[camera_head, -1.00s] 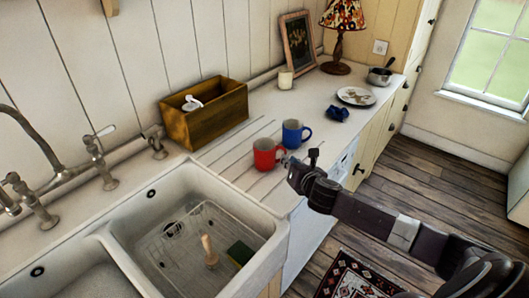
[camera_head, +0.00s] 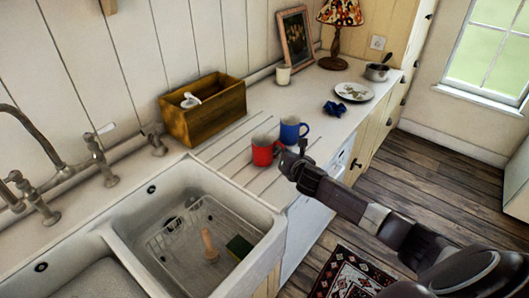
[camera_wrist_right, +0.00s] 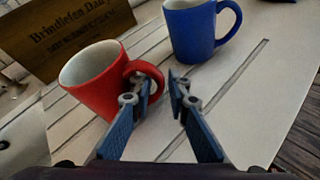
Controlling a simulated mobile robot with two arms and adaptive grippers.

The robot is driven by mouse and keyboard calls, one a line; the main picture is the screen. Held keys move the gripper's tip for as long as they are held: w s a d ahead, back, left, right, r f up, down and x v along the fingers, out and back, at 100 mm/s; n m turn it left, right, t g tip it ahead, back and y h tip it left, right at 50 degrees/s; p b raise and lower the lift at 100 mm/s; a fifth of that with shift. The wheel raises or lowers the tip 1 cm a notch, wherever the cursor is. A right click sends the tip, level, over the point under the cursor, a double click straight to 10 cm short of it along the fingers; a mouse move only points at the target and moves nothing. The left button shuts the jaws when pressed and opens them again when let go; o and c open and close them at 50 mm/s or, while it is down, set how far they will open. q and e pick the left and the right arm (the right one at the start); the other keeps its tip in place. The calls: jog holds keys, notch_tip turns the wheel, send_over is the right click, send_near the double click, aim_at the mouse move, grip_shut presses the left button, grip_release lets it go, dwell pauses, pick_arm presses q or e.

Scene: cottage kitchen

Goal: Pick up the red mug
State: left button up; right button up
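The red mug (camera_head: 263,151) stands on the ribbed draining board by the sink. In the right wrist view the red mug (camera_wrist_right: 91,80) looks tilted left, with its handle (camera_wrist_right: 148,70) toward my right gripper. My right gripper (camera_head: 296,158) is close beside the mug's handle side. In the right wrist view its two fingers (camera_wrist_right: 163,88) are apart with a gap between them. The left finger overlaps the handle; I cannot tell whether it touches it or passes through it. My left gripper is not in view.
A blue mug (camera_head: 289,131) stands just behind the red mug. A wooden box (camera_head: 206,117) is to its left at the wall. The sink (camera_head: 262,222) lies in front. A blue cloth-like item (camera_head: 335,109), a plate (camera_head: 354,92) and a small pot (camera_head: 377,73) are farther right.

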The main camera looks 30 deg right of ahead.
grip_shut()
jog(key=shift+r, duration=0.1)
jog(key=shift+r, duration=0.15)
